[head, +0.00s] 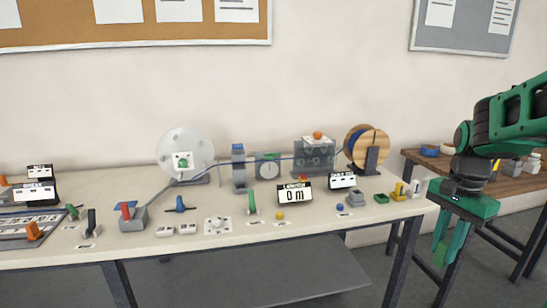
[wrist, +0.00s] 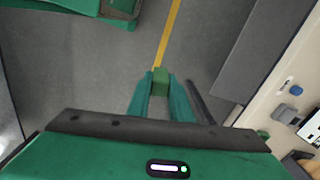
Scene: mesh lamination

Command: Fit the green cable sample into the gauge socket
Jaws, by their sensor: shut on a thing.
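My gripper (head: 442,250) hangs fingers down off the right end of the long bench, over the floor. It is shut on a small green block, the green cable sample (wrist: 160,79), which sits between the fingertips in the wrist view. In the head view the fingers mostly hide it. I cannot tell for sure which fixture is the gauge socket. The grey block also shows in the wrist view (wrist: 287,114).
The bench (head: 180,252) carries reels, levers, a dial and a display reading 0 m (head: 294,193). A blue ball (head: 340,207) lies by the front edge. A brown table (head: 425,163) stands behind at the right. Open floor lies below my gripper.

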